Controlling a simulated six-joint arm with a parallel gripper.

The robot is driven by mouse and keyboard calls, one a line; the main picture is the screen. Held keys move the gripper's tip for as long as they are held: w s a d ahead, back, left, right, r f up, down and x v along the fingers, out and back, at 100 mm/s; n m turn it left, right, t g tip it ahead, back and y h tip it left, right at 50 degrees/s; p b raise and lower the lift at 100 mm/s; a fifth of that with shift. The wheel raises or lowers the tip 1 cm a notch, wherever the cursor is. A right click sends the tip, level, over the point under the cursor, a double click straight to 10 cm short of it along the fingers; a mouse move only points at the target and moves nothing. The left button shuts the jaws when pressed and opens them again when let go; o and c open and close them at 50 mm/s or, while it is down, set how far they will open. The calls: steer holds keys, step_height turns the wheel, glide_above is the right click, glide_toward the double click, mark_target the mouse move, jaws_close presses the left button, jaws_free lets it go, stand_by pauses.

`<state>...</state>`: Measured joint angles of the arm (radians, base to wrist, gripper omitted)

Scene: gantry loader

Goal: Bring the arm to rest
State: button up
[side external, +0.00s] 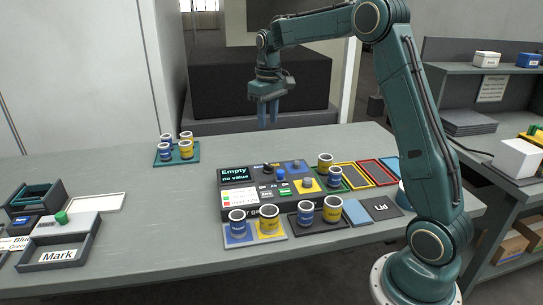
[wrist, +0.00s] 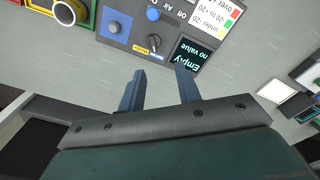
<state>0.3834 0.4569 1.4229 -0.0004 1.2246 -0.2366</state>
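My gripper (side external: 268,112) hangs over the far side of the grey table, pointing down, with nothing below it but bare tabletop. In the wrist view my gripper (wrist: 157,90) has its two blue fingers apart, with nothing between them. My arm reaches from its base at the right, up and over to the left. A control panel (side external: 232,188) with a dark display reading "Empty no value" stands mid-table, to the front of the gripper. The panel also shows at the top of the wrist view (wrist: 150,25), clear of the fingers.
Cups stand on a green tray (side external: 187,158) at the far left, on a blue and yellow tray (side external: 238,243) and a dark tray (side external: 296,224) in front. Trays marked "Mark" (side external: 85,239) and others lie front left. Mid-left table is clear.

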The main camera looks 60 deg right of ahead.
steer(key=s+a+r+t, duration=0.2)
steer(key=s+a+r, duration=0.6)
steer(key=s+a, duration=0.45)
steer(key=s+a+f+t, duration=0.1)
steer(key=s+a+f, duration=0.1)
steer(key=s, duration=0.6)
steer(key=s+a+f+n+t, duration=0.1)
steer(key=s+a, duration=0.3)
steer(key=s, duration=0.4)
steer(key=shift+s+a+f+n+t, duration=0.15)
steer(key=shift+f+n+t, duration=0.15)
steer(key=shift+f+t, duration=0.35)
